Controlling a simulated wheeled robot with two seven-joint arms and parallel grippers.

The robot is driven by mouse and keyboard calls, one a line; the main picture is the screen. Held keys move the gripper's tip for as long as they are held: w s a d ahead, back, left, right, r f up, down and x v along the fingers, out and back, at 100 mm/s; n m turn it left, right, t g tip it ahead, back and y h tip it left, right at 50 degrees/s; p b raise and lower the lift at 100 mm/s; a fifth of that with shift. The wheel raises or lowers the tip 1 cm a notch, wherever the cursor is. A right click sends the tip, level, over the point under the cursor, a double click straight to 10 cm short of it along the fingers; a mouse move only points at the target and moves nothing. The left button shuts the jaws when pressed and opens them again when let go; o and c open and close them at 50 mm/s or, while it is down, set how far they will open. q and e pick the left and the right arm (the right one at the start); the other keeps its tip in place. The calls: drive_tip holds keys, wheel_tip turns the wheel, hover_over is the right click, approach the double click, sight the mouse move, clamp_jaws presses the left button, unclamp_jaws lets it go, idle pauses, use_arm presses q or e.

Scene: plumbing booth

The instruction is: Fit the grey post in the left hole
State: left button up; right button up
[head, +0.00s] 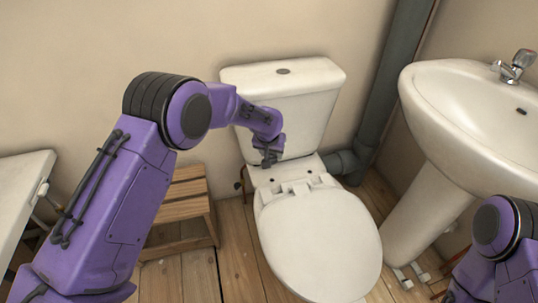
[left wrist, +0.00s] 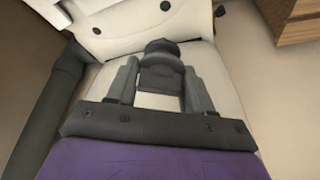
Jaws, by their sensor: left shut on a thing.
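My left gripper (head: 268,160) is low over the back deck of the white toilet (head: 318,240), just in front of the cistern. In the left wrist view its two fingers (left wrist: 161,72) are shut on a dark grey post (left wrist: 160,60) with a rounded top. The post's lower end is hidden, so I cannot tell whether it is in a hole. A small dark spot that looks like a hole shows on the deck (head: 271,182), just below the gripper. My right gripper is not in view; only part of my right arm shows at lower right.
The cistern (head: 300,100) stands close behind the gripper. The closed seat lid (head: 325,250) lies in front. A wooden stool (head: 180,205) stands left, a grey pipe (head: 385,95) and a sink (head: 470,110) stand right. Some floor between stool and toilet is clear.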

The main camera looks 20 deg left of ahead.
use_arm(q)
drive_tip(key=x, duration=0.2)
drive_tip(key=shift+w+f, duration=0.2)
drive_tip(key=shift+w, duration=0.1)
drive_tip(key=shift+f+b, duration=0.8)
drive_tip(key=shift+b, duration=0.1)
wheel_tip(320, 180, down, 7)
drive_tip(key=b, duration=0.5)
drive_tip(key=shift+f+b, duration=0.1)
drive_tip(key=shift+b, duration=0.3)
drive_tip(key=shift+f, duration=0.35)
drive_tip(key=shift+f, duration=0.1)
drive_tip(key=o, duration=1.1)
drive_tip(key=shift+o, duration=0.2)
